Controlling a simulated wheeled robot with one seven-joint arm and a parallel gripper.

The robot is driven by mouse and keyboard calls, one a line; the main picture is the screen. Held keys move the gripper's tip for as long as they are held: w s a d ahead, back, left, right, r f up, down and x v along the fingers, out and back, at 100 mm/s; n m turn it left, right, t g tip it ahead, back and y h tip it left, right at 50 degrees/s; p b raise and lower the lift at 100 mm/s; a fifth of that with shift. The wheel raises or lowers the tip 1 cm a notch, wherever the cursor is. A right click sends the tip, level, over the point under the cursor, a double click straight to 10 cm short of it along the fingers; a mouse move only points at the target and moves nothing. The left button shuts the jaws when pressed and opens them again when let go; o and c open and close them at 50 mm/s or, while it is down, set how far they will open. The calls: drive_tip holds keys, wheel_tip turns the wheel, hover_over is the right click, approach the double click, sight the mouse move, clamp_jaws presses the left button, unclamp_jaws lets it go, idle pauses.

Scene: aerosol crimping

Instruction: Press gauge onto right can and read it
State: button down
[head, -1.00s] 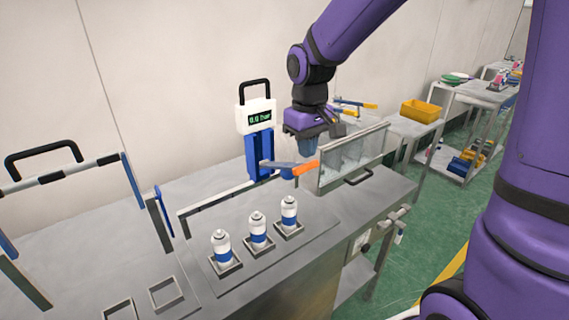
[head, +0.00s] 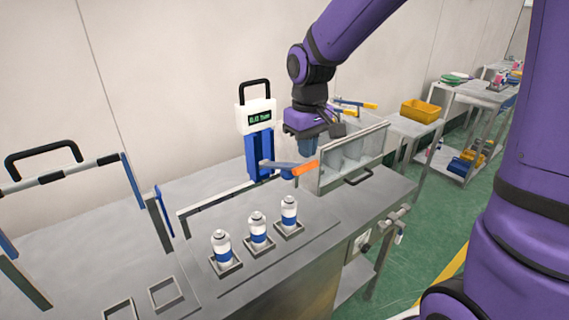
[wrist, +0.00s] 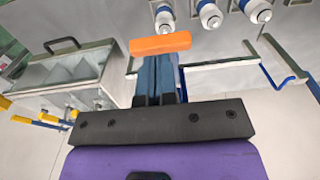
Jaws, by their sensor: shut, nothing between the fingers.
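Three white cans with blue bands stand upright in square holders on the bench. The right can (head: 289,212) is closest to the lever; a can also shows at the top of the wrist view (wrist: 165,18). The gauge (head: 256,115) is a white box with a black handle and a small green display on a blue stand; its reading is too blurred to trust. A lever with an orange grip (head: 304,170) reaches out from the stand. My gripper (head: 303,158) is shut and empty, just behind the orange grip (wrist: 160,43). I cannot tell whether it touches it.
A clear-walled box with a handle (head: 352,158) stands right of my gripper. A framed guard with a black handle (head: 45,160) is on the left. Empty square holders (head: 165,293) lie at the front left. Carts with bins stand at the back right.

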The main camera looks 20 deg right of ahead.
idle(0.4)
drive_tip(key=shift+f, duration=1.4)
wheel_tip(320, 180, down, 8)
drive_tip(key=s, duration=0.2)
drive_tip(key=shift+d+f, duration=0.25)
drive_tip(key=shift+d, duration=0.05)
idle(0.9)
idle(0.5)
drive_tip(key=r, duration=0.4)
drive_tip(key=w+r, duration=0.1)
drive_tip(key=r, duration=0.4)
drive_tip(key=w+r, duration=0.1)
drive_tip(key=r, duration=0.4)
drive_tip(key=shift+a+r, duration=0.2)
drive_tip(key=shift+a, duration=0.1)
